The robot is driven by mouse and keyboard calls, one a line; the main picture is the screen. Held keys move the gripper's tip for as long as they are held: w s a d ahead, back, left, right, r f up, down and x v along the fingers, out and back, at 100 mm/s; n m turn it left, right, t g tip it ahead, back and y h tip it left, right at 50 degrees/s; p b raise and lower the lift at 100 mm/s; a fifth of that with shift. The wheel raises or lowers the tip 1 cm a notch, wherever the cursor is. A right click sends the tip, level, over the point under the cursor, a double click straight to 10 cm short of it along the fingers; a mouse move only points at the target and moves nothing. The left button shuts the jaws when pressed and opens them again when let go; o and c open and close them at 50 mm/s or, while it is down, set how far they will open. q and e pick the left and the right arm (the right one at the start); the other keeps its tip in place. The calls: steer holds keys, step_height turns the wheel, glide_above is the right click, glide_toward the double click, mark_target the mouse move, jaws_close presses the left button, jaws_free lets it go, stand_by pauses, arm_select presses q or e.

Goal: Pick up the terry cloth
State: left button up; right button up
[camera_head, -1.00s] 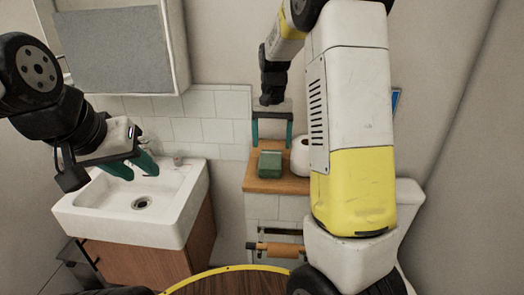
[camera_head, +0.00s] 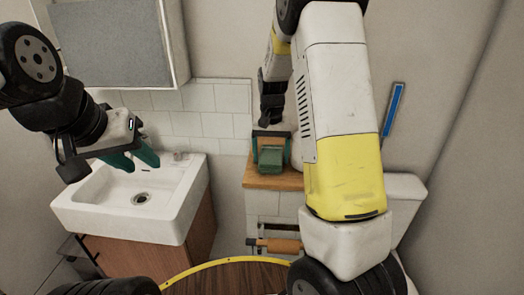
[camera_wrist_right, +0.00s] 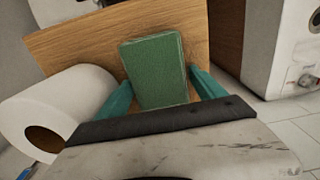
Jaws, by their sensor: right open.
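The terry cloth looks like a green folded block (camera_head: 271,160) on a small wooden shelf top (camera_head: 262,183). It also shows in the right wrist view (camera_wrist_right: 157,68), lying flat on the wood. My right gripper (camera_head: 271,148) is open, with its teal fingers on either side of the cloth. In the right wrist view the right gripper (camera_wrist_right: 162,88) has one finger close to each long side of the cloth; I cannot tell whether they touch it. My left gripper (camera_head: 135,160) is open and empty above the sink.
A white paper roll (camera_wrist_right: 55,110) lies beside the cloth on the shelf, close to my right gripper. A white sink (camera_head: 120,215) stands at the left under a mirror cabinet (camera_head: 115,45). A toilet (camera_head: 405,195) is partly hidden behind my right arm.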

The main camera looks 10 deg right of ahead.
mark_target(268, 155)
steer(key=shift+c, duration=0.5)
steer(key=c, duration=1)
steer(key=shift+r, duration=0.1)
steer(key=shift+r, duration=0.45)
steer(key=r, duration=0.1)
steer(key=a+r, duration=0.1)
steer(key=shift+s+r, duration=0.35)
steer(key=s+a, duration=0.3)
steer(key=s+a+r, duration=0.1)
steer(key=s+a, duration=0.2)
steer(key=a, duration=0.1)
steer(key=s+a, duration=0.3)
steer(key=a, duration=0.1)
steer(key=shift+s+a+r, duration=0.15)
steer(key=shift+s+a, duration=0.05)
steer(key=shift+s, duration=0.1)
